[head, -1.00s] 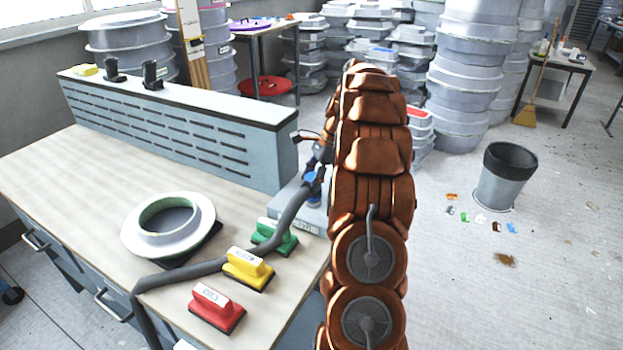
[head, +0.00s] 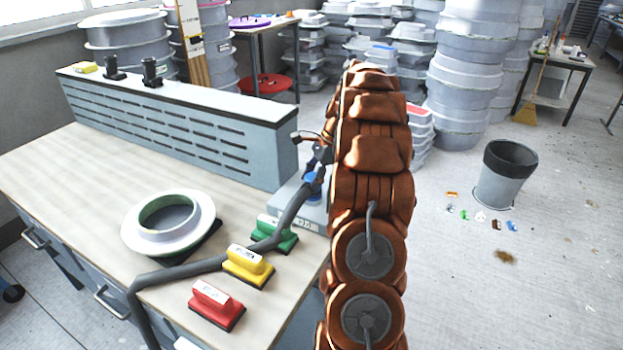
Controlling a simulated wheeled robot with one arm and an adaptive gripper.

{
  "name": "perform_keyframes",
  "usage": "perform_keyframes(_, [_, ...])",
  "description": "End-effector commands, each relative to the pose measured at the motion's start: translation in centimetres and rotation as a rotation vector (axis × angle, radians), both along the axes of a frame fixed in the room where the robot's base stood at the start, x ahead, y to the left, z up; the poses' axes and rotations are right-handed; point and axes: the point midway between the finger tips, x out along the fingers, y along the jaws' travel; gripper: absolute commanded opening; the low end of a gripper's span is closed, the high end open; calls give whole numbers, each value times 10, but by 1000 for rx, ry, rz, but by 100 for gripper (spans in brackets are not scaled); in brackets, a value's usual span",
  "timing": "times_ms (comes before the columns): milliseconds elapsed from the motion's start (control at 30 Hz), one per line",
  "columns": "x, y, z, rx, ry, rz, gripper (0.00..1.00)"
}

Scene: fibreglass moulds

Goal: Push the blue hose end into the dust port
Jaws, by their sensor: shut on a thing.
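My gripper (head: 318,163) is mostly hidden behind my copper-coloured arm, past the bench's right end. It is shut on the blue hose end (head: 313,182), of which only a little blue shows. The dark grey hose (head: 290,215) runs from there down across the bench, past the sanding blocks and over the front edge. A light grey box (head: 312,217) with a small label stands at the bench's right end, just below the blue end. I cannot make out the dust port's opening, nor whether the blue end touches or sits in it.
Green (head: 275,233), yellow (head: 247,265) and red (head: 217,303) sanding blocks lie near the hose. A round pale mould (head: 168,222) sits left of them. A slotted grey panel (head: 190,128) stands along the bench's back. A bin (head: 506,178) stands on the floor at right.

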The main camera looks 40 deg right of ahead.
Motion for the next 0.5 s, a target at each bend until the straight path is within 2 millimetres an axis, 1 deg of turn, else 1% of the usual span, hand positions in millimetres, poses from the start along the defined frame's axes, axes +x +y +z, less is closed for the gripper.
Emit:
perform_keyframes(100, [0,0,-2,0,0,0,22])
perform_keyframes(133, [0,0,-2,0,0,0,54])
perform_keyframes(400, [0,0,-2,0,0,0,82])
perform_keyframes(500, [0,0,-2,0,0,0,82])
